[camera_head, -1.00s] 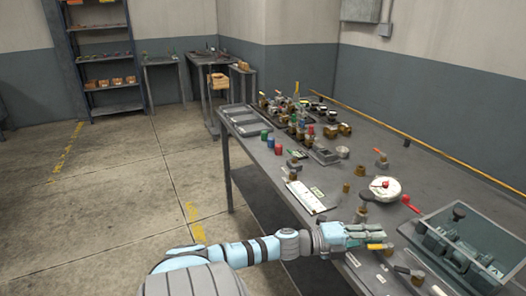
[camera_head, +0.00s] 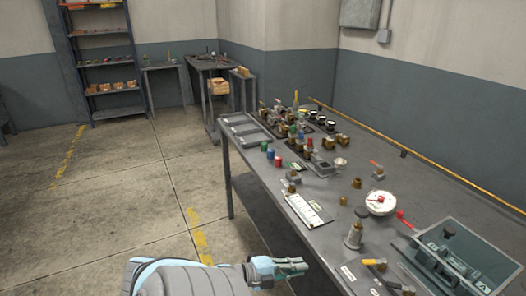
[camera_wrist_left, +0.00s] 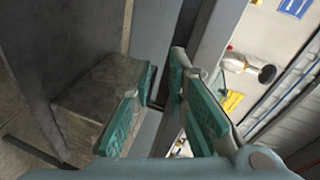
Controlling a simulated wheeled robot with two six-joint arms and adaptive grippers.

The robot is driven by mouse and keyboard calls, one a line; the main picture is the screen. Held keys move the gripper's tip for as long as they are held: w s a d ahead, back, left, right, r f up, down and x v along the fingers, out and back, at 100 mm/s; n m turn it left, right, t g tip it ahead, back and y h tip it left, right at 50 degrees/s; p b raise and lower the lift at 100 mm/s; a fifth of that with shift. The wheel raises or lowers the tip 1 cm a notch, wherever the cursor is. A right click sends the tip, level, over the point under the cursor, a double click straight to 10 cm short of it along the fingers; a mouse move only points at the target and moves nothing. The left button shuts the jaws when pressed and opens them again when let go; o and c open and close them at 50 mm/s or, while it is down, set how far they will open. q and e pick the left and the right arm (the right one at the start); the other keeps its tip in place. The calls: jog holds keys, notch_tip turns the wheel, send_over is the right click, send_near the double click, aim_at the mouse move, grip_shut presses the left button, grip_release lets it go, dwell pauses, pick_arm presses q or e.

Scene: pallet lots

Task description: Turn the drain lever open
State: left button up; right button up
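Several small valves and levers stand on the grey workbench (camera_head: 330,235); I cannot tell which is the drain lever. A yellow-handled fitting (camera_head: 375,263) and a red lever (camera_head: 403,218) are near the front right. A metal fitting with a black knob (camera_head: 354,234) stands upright beside them. A similar black-knobbed fitting shows in the left wrist view (camera_wrist_left: 245,67). My left gripper (camera_head: 300,266) is off the bench's near left edge, apart from all fittings. In the left wrist view its teal fingers (camera_wrist_left: 163,108) are spread and empty. My right gripper is out of view.
A grey open bin (camera_head: 470,240) holding a dark device is at the bench's right. The floor to the left is clear.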

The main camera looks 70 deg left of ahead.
pick_arm(q)
jog(key=s+d+f+n+g+y, duration=0.1)
jog(key=s+f+n+g+y, duration=0.1)
jog(key=f, duration=0.8)
jog(key=s+d+f+n+g+y, duration=0.1)
jog(key=s+f+n+g, duration=0.3)
jog(key=s+f+n, duration=0.3)
notch_tip(320, 180, down, 3)
jog(key=s, duration=0.2)
jog(key=shift+s+d+f+g+y, duration=0.2)
jog(key=shift+s+g+y, duration=0.1)
jog(key=shift+g+y, duration=0.1)
